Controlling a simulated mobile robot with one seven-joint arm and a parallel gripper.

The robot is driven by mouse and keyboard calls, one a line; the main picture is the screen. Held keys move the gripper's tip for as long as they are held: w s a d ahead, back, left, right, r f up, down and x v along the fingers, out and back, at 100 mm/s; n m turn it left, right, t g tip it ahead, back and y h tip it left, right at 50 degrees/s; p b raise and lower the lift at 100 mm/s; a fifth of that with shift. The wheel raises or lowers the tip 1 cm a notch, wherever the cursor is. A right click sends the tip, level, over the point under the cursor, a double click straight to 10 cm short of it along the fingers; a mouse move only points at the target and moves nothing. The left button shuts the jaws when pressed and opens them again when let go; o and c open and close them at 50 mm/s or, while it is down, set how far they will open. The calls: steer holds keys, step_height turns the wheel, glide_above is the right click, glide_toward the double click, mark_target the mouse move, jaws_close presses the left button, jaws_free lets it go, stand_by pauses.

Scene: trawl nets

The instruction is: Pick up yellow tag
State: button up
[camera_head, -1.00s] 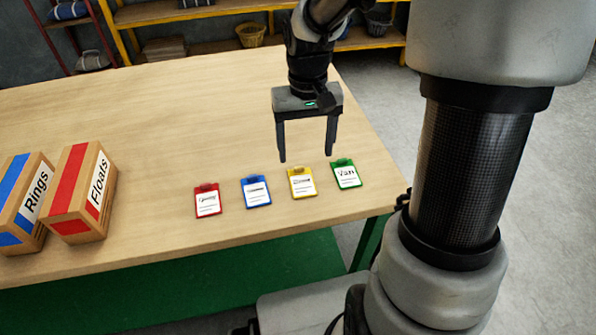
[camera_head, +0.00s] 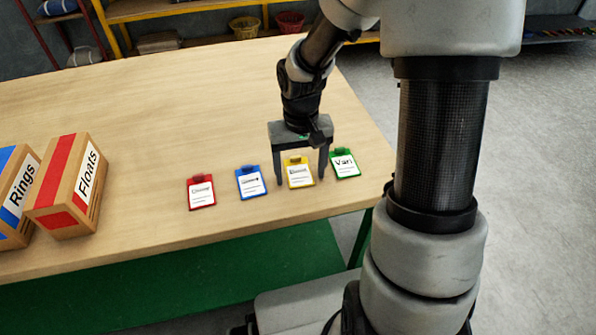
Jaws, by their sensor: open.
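The yellow tag (camera_head: 299,174) lies flat on the wooden table, third from the left in a row of tags, with a white label on its face. My gripper (camera_head: 300,182) is open and points down over it. One finger shows to the left of the yellow tag, the other to its right, close to the green tag (camera_head: 345,164). I cannot tell whether the fingertips touch the table. The gripper holds nothing, and the tag's top edge is close under the gripper body in the picture.
A blue tag (camera_head: 250,182) and a red tag (camera_head: 201,192) lie left of the yellow one. Boxes marked Floats (camera_head: 68,190) and Rings (camera_head: 17,200) stand at the table's left. The wooden table (camera_head: 180,120) is clear behind the tags. Shelves with baskets stand at the back.

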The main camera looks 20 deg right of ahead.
steer(key=shift+f, duration=0.1)
steer(key=shift+c, duration=0.4)
steer(key=c, duration=1.1)
